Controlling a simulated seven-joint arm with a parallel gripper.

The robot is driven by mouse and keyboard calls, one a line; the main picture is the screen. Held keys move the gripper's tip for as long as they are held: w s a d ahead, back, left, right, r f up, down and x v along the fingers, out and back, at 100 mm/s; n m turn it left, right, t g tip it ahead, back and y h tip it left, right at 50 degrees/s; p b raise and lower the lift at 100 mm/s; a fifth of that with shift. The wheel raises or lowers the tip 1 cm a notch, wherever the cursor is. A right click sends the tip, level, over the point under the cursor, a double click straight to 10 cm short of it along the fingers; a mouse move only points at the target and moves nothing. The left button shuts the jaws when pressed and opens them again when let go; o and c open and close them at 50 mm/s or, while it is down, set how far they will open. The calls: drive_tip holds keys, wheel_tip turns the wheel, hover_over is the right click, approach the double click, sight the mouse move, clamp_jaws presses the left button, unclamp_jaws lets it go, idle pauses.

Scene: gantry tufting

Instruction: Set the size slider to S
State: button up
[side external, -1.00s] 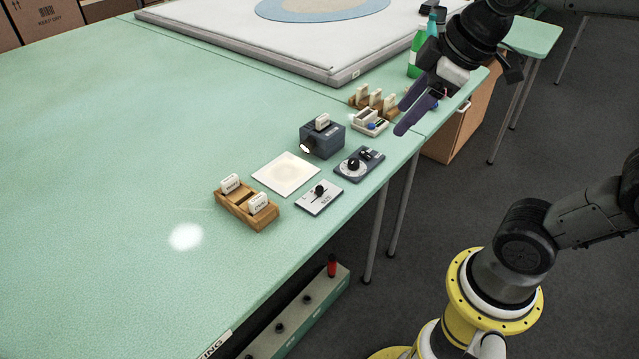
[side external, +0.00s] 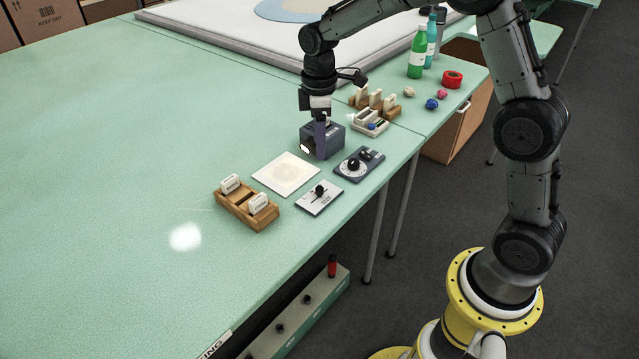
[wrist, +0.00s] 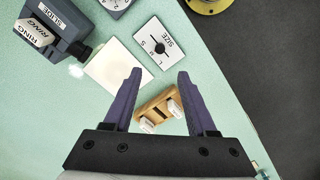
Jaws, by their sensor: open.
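The size slider is a small white plate (side external: 319,198) with a black knob (side external: 319,189), lying near the table's front edge. In the wrist view the plate (wrist: 148,38) shows ahead of the fingertips, with the word SIZE along one side. Its knob (wrist: 160,48) sits around the middle of the track; I cannot read its exact mark. My gripper (side external: 321,150) points down and overlaps the dark projector box in the side view, behind the slider. In the wrist view my gripper (wrist: 159,73) is open and empty, its purple fingers apart from the slider.
The dark slide projector (side external: 335,140) stands behind a white square sheet (side external: 286,174). A dial box (side external: 358,165) is right of the slider. A wooden rack (side external: 246,211) with labelled tiles is to the left. Bottles (side external: 417,55) stand at the back right. The left table is clear.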

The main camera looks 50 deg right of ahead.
sight(320, 188)
wheel_tip(320, 188, down, 13)
drive_tip(key=shift+f, duration=0.1)
idle(0.3)
clamp_jaws()
idle(1.5)
